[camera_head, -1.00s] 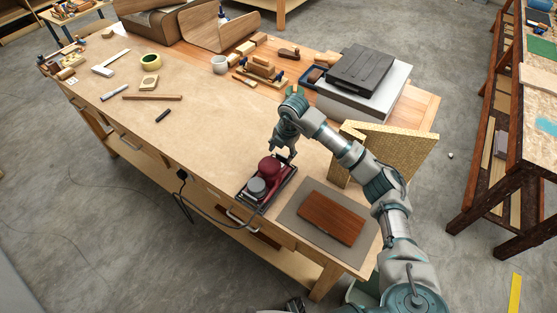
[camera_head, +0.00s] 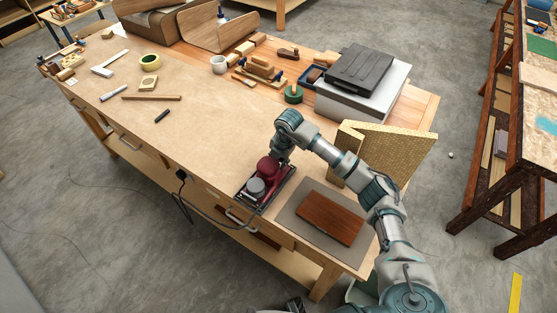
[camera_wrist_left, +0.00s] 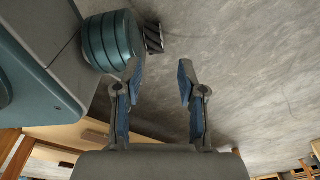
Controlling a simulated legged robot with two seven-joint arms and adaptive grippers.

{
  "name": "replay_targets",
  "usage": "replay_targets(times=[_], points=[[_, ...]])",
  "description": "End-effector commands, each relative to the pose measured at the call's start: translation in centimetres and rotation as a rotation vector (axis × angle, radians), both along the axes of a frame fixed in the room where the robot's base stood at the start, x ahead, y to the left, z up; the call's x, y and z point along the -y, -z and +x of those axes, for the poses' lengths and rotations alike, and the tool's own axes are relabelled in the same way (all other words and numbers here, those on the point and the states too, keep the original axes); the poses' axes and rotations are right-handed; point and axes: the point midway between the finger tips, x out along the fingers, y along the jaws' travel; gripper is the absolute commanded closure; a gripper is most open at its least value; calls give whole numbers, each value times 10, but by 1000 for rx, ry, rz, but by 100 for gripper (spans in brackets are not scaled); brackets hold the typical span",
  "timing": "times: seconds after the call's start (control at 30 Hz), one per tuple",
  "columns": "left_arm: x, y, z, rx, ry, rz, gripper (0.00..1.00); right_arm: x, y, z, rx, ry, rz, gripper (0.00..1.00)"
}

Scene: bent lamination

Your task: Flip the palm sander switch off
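The palm sander (camera_head: 266,183), dark red with a grey round knob, lies on a dark base at the near edge of the workbench. Its cord hangs over the edge. Its switch is too small to make out. My right gripper (camera_head: 279,158) is at the sander's far end, close against the red body. Its fingers are mostly hidden, and I cannot tell whether they touch the sander. My left gripper (camera_wrist_left: 160,85) shows in the left wrist view, with its fingers apart and nothing between them, over the grey floor.
A brown wood board (camera_head: 330,218) on a grey mat (camera_head: 298,228) lies right of the sander. A tan textured panel (camera_head: 385,152) stands behind my right arm. A black case (camera_head: 362,68) sits on a light box at the back right. The bench left of the sander is mostly clear.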

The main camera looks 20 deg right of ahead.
Motion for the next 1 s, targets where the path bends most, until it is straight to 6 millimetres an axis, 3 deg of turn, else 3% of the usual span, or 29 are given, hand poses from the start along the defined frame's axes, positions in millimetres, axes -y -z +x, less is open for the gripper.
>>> replay_targets(times=[0.1,0.3,0.63,0.67,0.73,0.77,1.0], points=[[0,-2,1,6,1,-1,60,1,-1,1,-13,3,-12,97],[-4,4,-30,-13,4,0,60,0,-2,3,-83,4,-67,97],[-5,6,-35,-14,4,0,60,0,0,3,-100,4,-80,97],[-5,6,-35,-14,4,0,60,0,0,3,-99,4,-79,60],[-5,6,-35,-14,4,0,60,0,0,3,-99,3,-79,43],[-5,6,-34,-15,4,1,60,0,0,3,-99,3,-79,38],[-4,6,-34,-15,4,0,60,0,0,3,-99,3,-78,38]])
